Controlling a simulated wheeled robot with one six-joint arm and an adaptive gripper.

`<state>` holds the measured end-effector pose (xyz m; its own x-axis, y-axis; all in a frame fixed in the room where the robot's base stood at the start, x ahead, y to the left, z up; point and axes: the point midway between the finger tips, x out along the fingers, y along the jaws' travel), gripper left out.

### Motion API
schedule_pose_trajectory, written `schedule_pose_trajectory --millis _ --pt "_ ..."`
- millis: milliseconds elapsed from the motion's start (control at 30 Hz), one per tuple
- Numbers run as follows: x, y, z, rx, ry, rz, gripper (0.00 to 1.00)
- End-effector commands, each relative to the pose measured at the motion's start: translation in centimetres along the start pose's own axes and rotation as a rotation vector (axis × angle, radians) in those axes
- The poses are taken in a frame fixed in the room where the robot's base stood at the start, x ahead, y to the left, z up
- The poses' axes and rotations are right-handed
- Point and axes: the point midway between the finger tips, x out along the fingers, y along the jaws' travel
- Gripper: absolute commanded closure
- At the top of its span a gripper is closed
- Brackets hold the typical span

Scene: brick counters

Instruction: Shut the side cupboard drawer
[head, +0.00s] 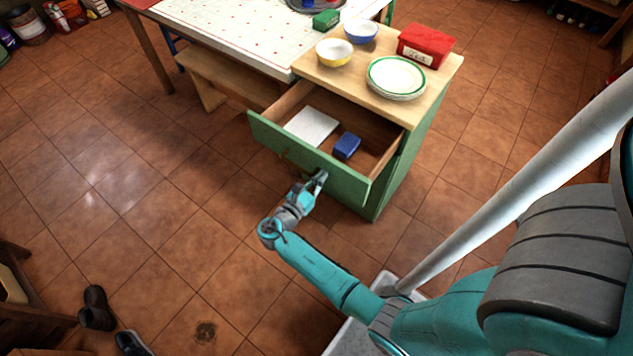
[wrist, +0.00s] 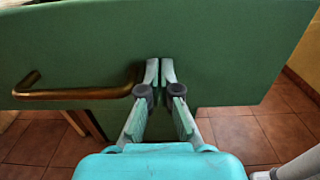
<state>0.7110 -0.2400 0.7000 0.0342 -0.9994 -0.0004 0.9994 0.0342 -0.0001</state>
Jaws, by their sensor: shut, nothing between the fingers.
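The green drawer (head: 345,183) of the side cupboard (head: 412,150) stands pulled out toward me. A white flat item (head: 311,126) and a blue box (head: 347,146) lie inside it. My gripper (head: 319,178) is at the drawer's front, right of the middle. In the wrist view, my gripper (wrist: 160,70) is shut and empty, with its fingertips at the green drawer front (wrist: 235,60). The brass handle (wrist: 75,93) is just left of the fingers, not held. I cannot tell whether the fingertips touch the panel.
On the cupboard top are a stack of plates (head: 397,77), a red box (head: 425,45), a yellow bowl (head: 334,52) and a blue bowl (head: 361,32). A wooden bench (head: 232,78) and a table (head: 235,35) stand to the left. Shoes (head: 97,308) lie at lower left.

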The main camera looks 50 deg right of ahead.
Motion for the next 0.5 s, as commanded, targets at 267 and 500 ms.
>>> schedule_pose_trajectory --millis 267,500 --pt "7.0 -0.2 0.1 0.001 0.000 -0.008 1.00" --pt "13.7 -0.2 0.1 0.001 -0.001 -0.007 1.00"
